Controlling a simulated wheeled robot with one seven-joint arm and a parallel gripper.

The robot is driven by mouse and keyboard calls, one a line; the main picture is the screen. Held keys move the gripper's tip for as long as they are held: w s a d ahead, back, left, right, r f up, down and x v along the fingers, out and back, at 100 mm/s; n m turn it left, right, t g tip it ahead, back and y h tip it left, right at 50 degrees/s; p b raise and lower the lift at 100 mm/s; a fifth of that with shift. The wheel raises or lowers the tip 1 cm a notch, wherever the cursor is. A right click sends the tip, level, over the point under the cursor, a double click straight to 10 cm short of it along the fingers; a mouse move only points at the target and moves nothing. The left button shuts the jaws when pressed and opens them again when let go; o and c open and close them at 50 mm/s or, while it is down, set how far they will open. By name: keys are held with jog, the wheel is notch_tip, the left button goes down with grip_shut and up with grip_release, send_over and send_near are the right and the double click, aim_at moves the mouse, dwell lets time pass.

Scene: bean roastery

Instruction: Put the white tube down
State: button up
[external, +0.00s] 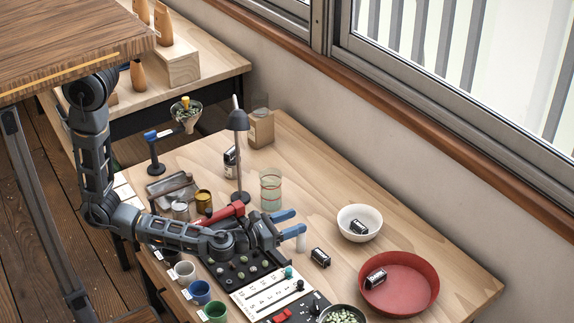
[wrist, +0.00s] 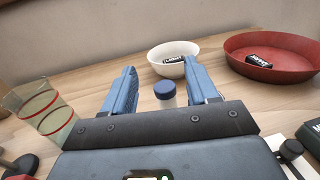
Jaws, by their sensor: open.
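The white tube (external: 301,243) stands upright on the wooden table, just beside and below my fingertips. In the wrist view the tube (wrist: 167,99) has a blue cap and shows between my two blue fingers, with a gap on each side. My gripper (external: 298,221) is open and low over the table, and no finger visibly touches the tube. The gripper (wrist: 161,72) also shows in the wrist view, its fingers spread. The tube's lower part is hidden there by my gripper's body.
A white bowl (external: 345,214) and a red dish (external: 405,298) each hold a black canister. Another black canister (external: 320,258) lies near the tube. Bare table lies toward the window.

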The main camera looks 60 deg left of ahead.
jog(key=s+a+r+m, duration=0.3)
jog(key=s+a+m, duration=0.35)
jog(key=a, duration=0.25)
jog(key=s+a+r+m, duration=0.2)
jog(key=s+a+m, duration=0.3)
jog(key=a+m, duration=0.35)
jog(key=s+a+r+m+g+y, duration=0.1)
jog(key=s+a+r+m, duration=0.2)
jog(key=s+m, duration=0.5)
jog(key=s+a+r+m+g+y, duration=0.1)
jog(key=s+a+r+m, duration=0.3)
jog(key=s+m, duration=0.4)
jog(key=a+m+g, duration=0.1)
jog(key=m, duration=0.2)
jog(key=shift+a+r+y, duration=0.25)
jog(key=shift+y, duration=0.15)
